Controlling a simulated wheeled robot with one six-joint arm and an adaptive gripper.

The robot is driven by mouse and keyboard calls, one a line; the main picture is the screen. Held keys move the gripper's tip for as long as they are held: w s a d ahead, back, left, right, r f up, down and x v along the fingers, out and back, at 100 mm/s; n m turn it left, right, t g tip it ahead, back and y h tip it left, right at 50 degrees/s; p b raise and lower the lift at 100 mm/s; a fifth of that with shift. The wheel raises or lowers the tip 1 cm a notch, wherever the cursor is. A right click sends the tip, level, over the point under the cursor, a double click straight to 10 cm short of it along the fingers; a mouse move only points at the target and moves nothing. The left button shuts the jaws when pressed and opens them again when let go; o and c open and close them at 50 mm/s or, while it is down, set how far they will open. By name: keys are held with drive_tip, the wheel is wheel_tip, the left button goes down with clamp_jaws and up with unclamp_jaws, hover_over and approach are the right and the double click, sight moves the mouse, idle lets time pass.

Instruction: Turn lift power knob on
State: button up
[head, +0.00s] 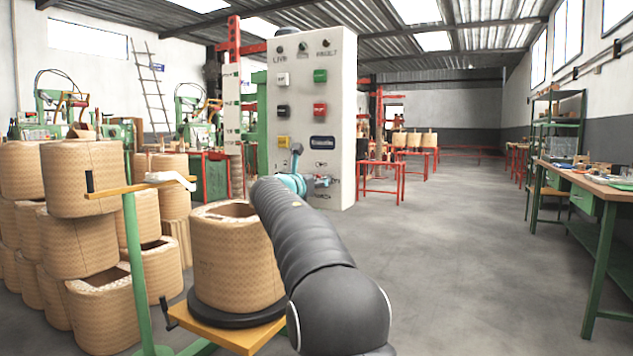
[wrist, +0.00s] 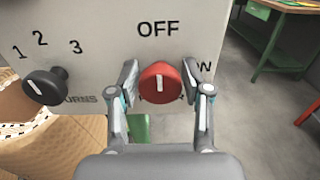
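The red power knob (wrist: 161,84) is on the light panel (wrist: 105,45) in the wrist view. Its white mark stands upright, toward the word OFF above it. My gripper (wrist: 159,78) is open, with one finger on each side of the knob. The left finger is close to the knob's edge; I cannot tell if it touches. In the head view, my gripper (head: 298,181) is at the lower part of the control panel (head: 341,100). The red power knob cannot be made out there.
A black knob (wrist: 44,86) marked 1, 2, 3 is left of the red one. Red, green, black, white and yellow buttons sit higher on the panel. A large coil (head: 225,262) stands left of my arm. Open floor (head: 460,250) lies to the right, before a workbench (head: 600,183).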

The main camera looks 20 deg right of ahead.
drive_tip(key=c, duration=0.5)
drive_tip(key=shift+c, duration=0.2)
drive_tip(key=shift+m, duration=0.3)
drive_tip(key=m+b, duration=0.1)
drive_tip(key=m, duration=0.2)
drive_tip(key=shift+s+f, duration=0.1)
drive_tip(key=m+b, duration=0.2)
drive_tip(key=m, duration=0.2)
drive_tip(key=shift+d+f, duration=0.1)
drive_tip(key=m+b, duration=0.2)
drive_tip(key=m, duration=0.3)
drive_tip(key=shift+m, duration=0.3)
drive_tip(key=m+b, duration=0.1)
drive_tip(key=m, duration=0.3)
drive_tip(key=shift+s+m, duration=0.1)
drive_tip(key=shift+m, duration=0.2)
